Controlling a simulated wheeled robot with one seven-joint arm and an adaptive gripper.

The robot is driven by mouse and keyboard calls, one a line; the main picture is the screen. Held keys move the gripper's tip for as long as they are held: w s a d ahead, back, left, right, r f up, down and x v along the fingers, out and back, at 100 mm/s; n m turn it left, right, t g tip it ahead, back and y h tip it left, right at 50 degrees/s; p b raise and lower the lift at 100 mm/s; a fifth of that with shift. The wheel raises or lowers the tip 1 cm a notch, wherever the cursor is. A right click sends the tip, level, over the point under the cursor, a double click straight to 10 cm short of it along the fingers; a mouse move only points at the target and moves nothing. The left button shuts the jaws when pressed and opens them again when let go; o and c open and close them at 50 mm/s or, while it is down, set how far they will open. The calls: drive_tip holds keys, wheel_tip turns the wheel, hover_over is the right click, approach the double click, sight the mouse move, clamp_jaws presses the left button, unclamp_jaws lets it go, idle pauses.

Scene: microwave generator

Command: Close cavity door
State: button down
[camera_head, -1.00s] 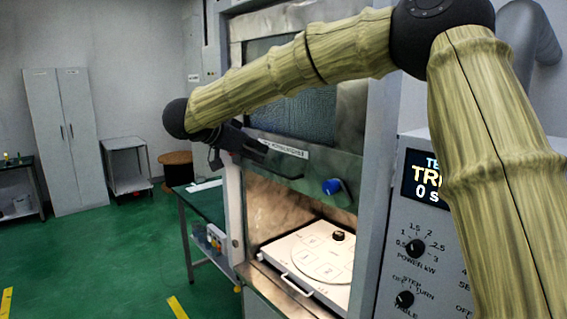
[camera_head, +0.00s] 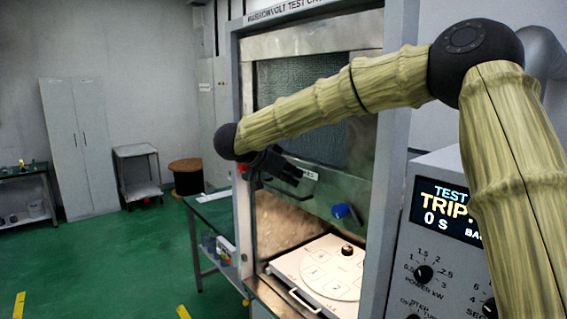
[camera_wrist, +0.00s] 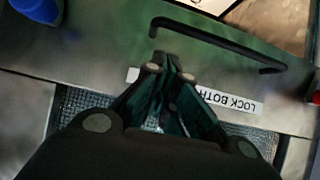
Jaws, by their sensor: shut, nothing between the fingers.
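The cavity door is a metal panel with a mesh window (camera_head: 310,105). It is raised, and its lower band (camera_head: 318,197) stands above the open cavity (camera_head: 275,222). The band carries a blue knob (camera_head: 341,211) and a white label, which reads "LOCK BOTH" in the wrist view (camera_wrist: 232,102). A black bar handle (camera_wrist: 218,44) shows there too, beside my fingertips. My gripper (camera_head: 298,179) is shut and empty in front of the band, with its fingertips (camera_wrist: 170,66) over the label's left part. Whether they touch the door I cannot tell.
A white tray (camera_head: 290,270) with a small dark item (camera_head: 347,250) lies in the cavity. A control panel (camera_head: 405,245) stands at the right. A green-topped table (camera_head: 212,212) is left of the cavity. Green floor (camera_head: 110,260) at the left is clear.

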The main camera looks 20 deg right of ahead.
drive_tip(key=shift+d+f+p, duration=0.2)
drive_tip(key=shift+f+p, duration=0.25)
drive_tip(key=shift+f, duration=1)
